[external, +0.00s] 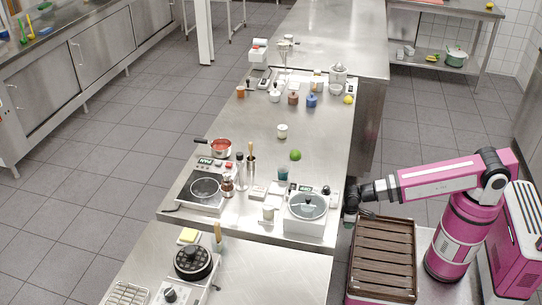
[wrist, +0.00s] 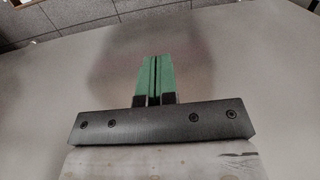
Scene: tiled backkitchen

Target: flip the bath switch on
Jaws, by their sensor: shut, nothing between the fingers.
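The bath (external: 305,227) is a white box with a round, clear-lidded basin on top, near the front right corner of the steel counter. A small green display (external: 306,189) shows at its back edge. Its switch is too small to make out, so I cannot tell its position. My gripper (external: 348,217) is just right of the bath, by the counter's right edge, seemingly apart from it. In the wrist view, the green fingertips of my gripper (wrist: 153,75) are together with nothing between them. The bath does not show in that view.
A hotplate (external: 187,202) with a glass dish stands left of the bath. Bottles, cups and a green lime (external: 295,155) stand behind. A brown slatted crate (external: 383,247) is below right of my gripper. The wrist view shows mostly a blank grey surface (wrist: 250,60).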

